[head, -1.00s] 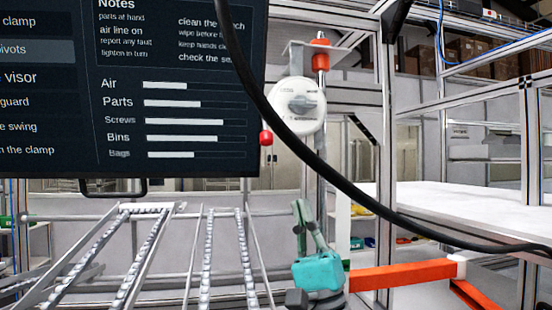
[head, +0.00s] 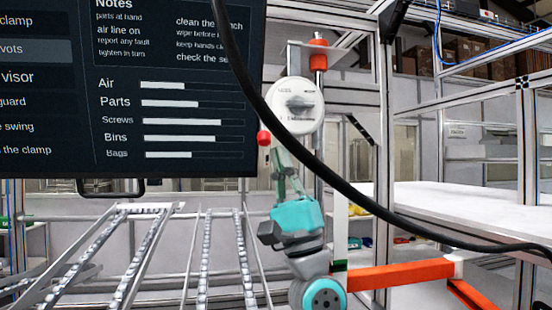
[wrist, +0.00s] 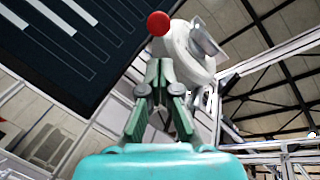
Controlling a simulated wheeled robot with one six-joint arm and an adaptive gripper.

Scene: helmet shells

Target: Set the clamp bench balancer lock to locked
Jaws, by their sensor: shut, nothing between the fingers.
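The balancer (head: 296,106) is a round white housing with a grey knob (head: 300,104) on its face. It hangs under a bracket beside an orange fitting. A red ball (head: 264,138) sits at its lower left; in the wrist view the red ball (wrist: 159,23) is just above the fingertips. My gripper (head: 282,150) is shut and empty, pointing up, just below the housing. In the wrist view my gripper (wrist: 159,66) has its fingertips below the red ball, with a gap in the picture. The white housing (wrist: 190,48) is behind it, partly hidden. I cannot read the lock's setting.
A black cable (head: 330,172) crosses in front of the scene diagonally. A dark display board (head: 200,60) fills the upper left. Roller rails (head: 205,255) lie below left. An orange beam (head: 405,273) and a white bench (head: 450,205) are on the right.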

